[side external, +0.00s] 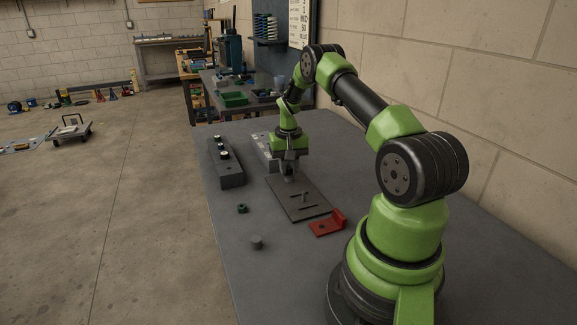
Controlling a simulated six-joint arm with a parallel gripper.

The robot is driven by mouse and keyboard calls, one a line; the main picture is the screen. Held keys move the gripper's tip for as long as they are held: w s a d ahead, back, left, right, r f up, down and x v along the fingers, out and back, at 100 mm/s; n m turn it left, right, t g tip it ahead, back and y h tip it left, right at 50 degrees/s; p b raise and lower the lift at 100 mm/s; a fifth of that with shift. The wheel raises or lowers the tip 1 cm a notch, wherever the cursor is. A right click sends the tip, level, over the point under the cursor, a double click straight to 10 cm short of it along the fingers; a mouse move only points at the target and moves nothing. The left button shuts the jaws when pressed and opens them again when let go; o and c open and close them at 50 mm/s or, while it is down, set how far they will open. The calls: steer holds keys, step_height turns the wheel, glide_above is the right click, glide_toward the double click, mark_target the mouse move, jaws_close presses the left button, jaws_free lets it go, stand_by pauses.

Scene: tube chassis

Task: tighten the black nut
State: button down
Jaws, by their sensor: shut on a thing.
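My gripper (290,178) points straight down at the far left end of a flat dark plate (310,209). Its fingers are shut on a small part that is mostly hidden between them. I cannot make out whether that part is the black nut, or whether it touches the plate. The plate lies on the table and has a slot and a small raised peg near its middle. A small dark green nut (241,208) lies loose on the table, left of the plate and apart from my gripper.
A dark block (228,174) with several white-topped pegs stands left of my gripper. A grey block (262,147) is partly hidden behind the gripper. A red bracket (328,226) lies by the plate's near end. A grey cylinder (257,242) stands front left. The table's front left is mostly clear.

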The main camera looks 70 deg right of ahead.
steer(key=m, duration=0.3)
steer(key=shift+m, duration=0.3)
steer(key=shift+m, duration=0.7)
steer(key=m, duration=0.3)
steer(key=shift+m, duration=0.4)
steer(key=shift+m, duration=2.6)
